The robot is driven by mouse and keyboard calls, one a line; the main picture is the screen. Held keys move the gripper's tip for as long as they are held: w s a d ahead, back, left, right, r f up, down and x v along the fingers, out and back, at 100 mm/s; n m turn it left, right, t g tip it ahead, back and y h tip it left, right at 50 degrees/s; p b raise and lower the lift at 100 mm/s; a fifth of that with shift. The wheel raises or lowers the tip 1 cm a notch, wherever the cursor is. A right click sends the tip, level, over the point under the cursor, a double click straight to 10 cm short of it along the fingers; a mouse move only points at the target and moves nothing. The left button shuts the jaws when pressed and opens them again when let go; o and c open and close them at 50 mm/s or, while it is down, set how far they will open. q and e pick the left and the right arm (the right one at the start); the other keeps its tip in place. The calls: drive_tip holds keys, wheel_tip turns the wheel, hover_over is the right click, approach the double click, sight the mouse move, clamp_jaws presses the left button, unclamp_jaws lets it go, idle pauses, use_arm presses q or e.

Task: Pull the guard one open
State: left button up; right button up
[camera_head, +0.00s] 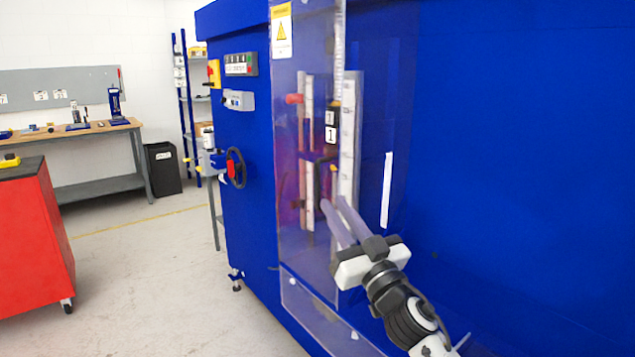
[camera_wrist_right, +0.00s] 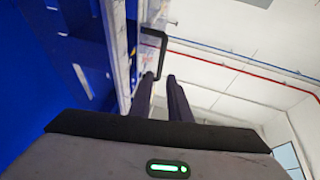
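Guard one (camera_head: 300,225) is a clear panel on the front of the blue machine, with a yellow warning label at its top. A label with the numeral 1 (camera_head: 331,135) shows beside the panel's slot. A black bar handle (camera_wrist_right: 163,52) on the guard shows in the right wrist view. My right gripper (camera_head: 332,201) is in front of the guard, its two long fingers pointing at it. The fingers (camera_wrist_right: 160,76) are apart, with the handle's lower end seen between the tips. I cannot tell whether they touch it. My left gripper is not in view.
The blue machine (camera_head: 510,150) fills the right side. A black handwheel (camera_head: 236,168) and a control box (camera_head: 240,65) are on its left face. A red cabinet (camera_head: 35,240), a workbench (camera_head: 100,128) and a black bin (camera_head: 163,168) stand at the left. The floor between is clear.

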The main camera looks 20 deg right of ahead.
sight(318, 183)
drive_tip(key=x, duration=0.9)
drive_tip(key=shift+w, duration=0.25)
clamp_jaws()
